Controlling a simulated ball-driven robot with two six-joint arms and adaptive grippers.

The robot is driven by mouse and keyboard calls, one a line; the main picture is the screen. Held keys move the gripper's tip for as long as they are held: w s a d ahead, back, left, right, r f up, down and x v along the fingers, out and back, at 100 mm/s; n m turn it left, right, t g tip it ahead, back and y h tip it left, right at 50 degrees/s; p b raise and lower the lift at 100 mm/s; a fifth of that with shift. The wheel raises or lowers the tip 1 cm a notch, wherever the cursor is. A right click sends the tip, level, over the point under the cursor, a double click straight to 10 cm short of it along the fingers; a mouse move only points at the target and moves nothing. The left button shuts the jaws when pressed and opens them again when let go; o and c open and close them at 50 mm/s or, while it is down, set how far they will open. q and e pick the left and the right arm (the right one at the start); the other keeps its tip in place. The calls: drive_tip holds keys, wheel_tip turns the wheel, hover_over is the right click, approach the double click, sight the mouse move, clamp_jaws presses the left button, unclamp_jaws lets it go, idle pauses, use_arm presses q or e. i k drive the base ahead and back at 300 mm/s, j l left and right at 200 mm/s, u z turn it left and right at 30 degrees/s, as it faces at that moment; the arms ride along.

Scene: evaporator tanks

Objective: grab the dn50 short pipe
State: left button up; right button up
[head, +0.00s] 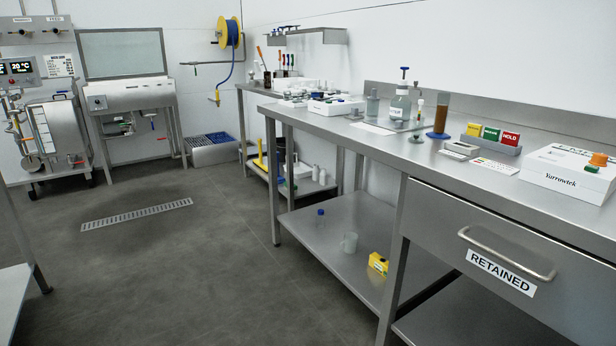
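I cannot make out a dn50 short pipe for certain in the head view. Small pale cylinders (319,175) stand on the low shelf of the far bench, too small to tell what they are. Neither of my grippers shows in the head view.
A steel bench (395,148) with a RETAINED drawer (500,262) runs along the right, its top holding bottles, coloured blocks and a white Yarrowtek box (560,178). The floor (170,265) is clear around a drain grate (137,214).

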sight(267, 80)
drive_tip(key=i+j+u, duration=0.15)
drive_tip(key=i+u, duration=0.2)
drive_tip(key=i, duration=0.25)
drive_tip(key=i+u, duration=0.4)
drive_tip(key=i, duration=0.15)
drive_tip(key=i+l+u, duration=0.2)
drive_tip(key=i+u, duration=0.15)
drive_tip(key=i, duration=0.25)
drive_tip(key=i+z, duration=0.1)
drive_tip(key=i, duration=0.4)
drive_tip(key=i+j+z, duration=0.15)
drive_tip(key=i, duration=0.35)
drive_tip(key=i+j+z, duration=0.1)
drive_tip(key=i, duration=0.4)
drive_tip(key=i+j+z, duration=0.1)
drive_tip(key=i+j, duration=0.2)
drive_tip(key=i, duration=0.2)
drive_tip(key=i+j+z, duration=1.1)
drive_tip(key=z, duration=0.15)
drive_tip(key=i+j+z, duration=0.15)
drive_tip(key=j+z, duration=0.15)
drive_tip(key=j, duration=0.25)
drive_tip(key=i+j+z, duration=0.1)
drive_tip(key=j+z, duration=0.2)
drive_tip(key=j, duration=0.15)
drive_tip(key=j+z, duration=0.15)
drive_tip(key=j, duration=0.45)
